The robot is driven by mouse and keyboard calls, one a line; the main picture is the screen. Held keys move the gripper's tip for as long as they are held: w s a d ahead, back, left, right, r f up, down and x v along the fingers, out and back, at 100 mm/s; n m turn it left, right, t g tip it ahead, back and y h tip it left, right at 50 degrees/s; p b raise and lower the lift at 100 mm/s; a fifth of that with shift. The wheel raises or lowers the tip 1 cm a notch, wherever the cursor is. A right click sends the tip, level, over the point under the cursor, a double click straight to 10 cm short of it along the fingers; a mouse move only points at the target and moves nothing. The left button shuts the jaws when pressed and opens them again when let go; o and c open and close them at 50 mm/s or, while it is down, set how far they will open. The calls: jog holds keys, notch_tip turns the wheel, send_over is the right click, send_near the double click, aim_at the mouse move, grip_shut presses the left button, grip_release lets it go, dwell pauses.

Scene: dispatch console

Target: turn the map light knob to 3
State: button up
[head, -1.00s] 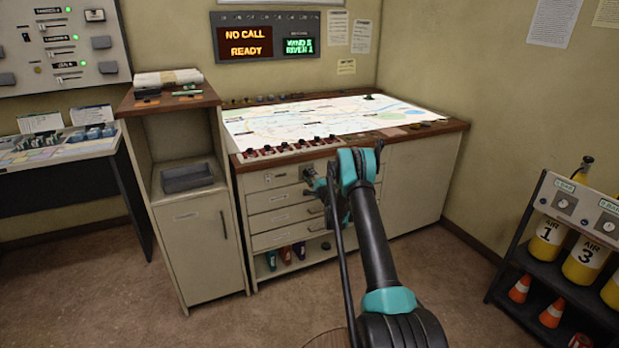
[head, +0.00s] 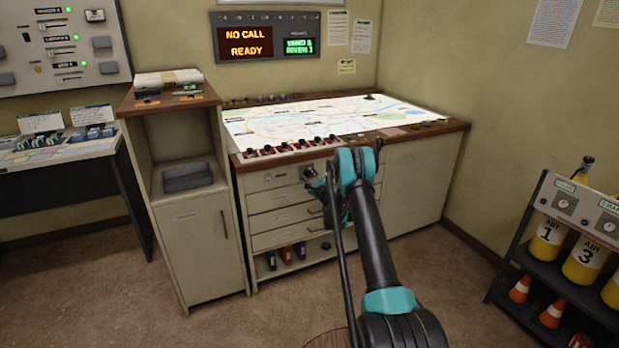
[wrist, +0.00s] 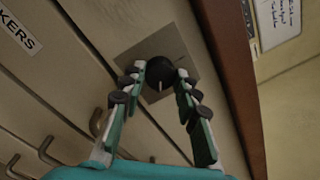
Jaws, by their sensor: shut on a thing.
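The map light knob (wrist: 160,88) is a dark round knob on a square metal plate (wrist: 188,53) on the front of the map cabinet. In the wrist view, a short pale mark shows on it, toward the bottom of the picture. My gripper (wrist: 160,70) is shut on the knob, with one teal finger on each side. The plate's scale markings are too dim to read, so I cannot tell the setting. In the head view my gripper (head: 312,178) is at the cabinet's upper front, and it and my arm hide the knob.
The lit map table (head: 310,122) has a wooden edge just above the knob. Drawers (head: 280,198) with handles lie beside and below it. A narrow cabinet (head: 195,250) stands left, and a rack of yellow cylinders (head: 585,259) stands right.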

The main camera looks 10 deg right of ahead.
jog(key=shift+d, duration=0.1)
jog(key=o, duration=1.2)
jog(key=shift+c, duration=0.2)
jog(key=v, duration=1.2)
